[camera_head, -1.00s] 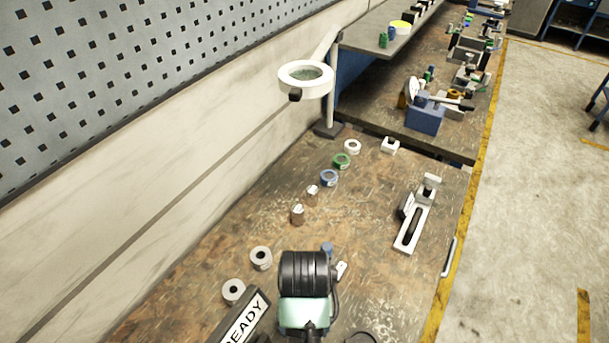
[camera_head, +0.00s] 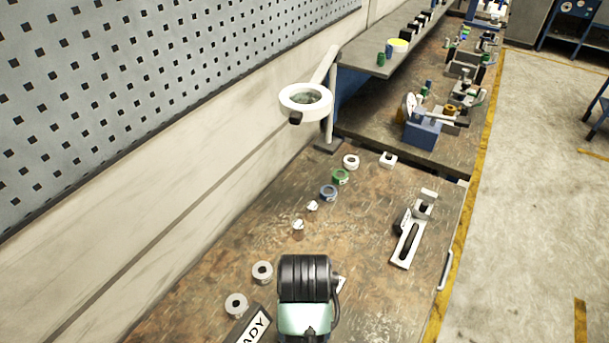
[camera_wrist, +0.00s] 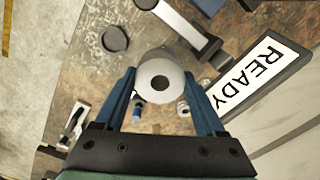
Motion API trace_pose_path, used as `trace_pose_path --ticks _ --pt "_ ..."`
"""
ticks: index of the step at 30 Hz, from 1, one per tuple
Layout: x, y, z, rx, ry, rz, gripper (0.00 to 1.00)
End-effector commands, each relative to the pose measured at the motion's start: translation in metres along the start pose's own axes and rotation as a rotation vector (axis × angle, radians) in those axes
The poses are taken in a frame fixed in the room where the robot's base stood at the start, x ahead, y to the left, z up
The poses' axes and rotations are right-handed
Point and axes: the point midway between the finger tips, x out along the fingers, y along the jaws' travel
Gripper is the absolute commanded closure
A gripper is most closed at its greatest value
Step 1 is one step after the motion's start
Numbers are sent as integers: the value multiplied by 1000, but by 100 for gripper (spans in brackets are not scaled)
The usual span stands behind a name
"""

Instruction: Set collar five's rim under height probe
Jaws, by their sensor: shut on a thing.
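In the wrist view my gripper (camera_wrist: 160,80) has its two blue fingers on either side of a pale grey collar (camera_wrist: 153,94) and is shut on it. The collar's round hole faces the camera. No number is readable on it, so I cannot tell whether it is collar five. A grey bar (camera_wrist: 183,22) with dark end parts lies beyond it; I cannot tell whether this belongs to the height probe. In the head view my arm hides the gripper and the held collar.
Two grey collars (camera_head: 262,272) (camera_head: 236,304) lie left of my arm. A blue ring (camera_head: 328,192), green ring (camera_head: 340,176) and white ring (camera_head: 351,161) form a row farther back. A white slotted fixture (camera_head: 408,240) stands right. A READY sign (camera_wrist: 248,75) is close beside my gripper.

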Motion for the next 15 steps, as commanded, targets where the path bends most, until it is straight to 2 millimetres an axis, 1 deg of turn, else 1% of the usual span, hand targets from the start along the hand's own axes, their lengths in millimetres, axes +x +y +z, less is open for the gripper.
trace_pose_path --ticks 1,5,6,7,8,11,15 --pt "-17 0 -1 0 4 0 100" --pt "-35 0 -1 0 4 0 100" --pt "-33 0 -1 0 3 0 100" --pt "-17 0 0 0 2 0 100" --pt "-8 0 -1 0 2 0 100" --pt "11 0 -1 0 2 0 100" --pt "42 0 -1 0 3 0 100"
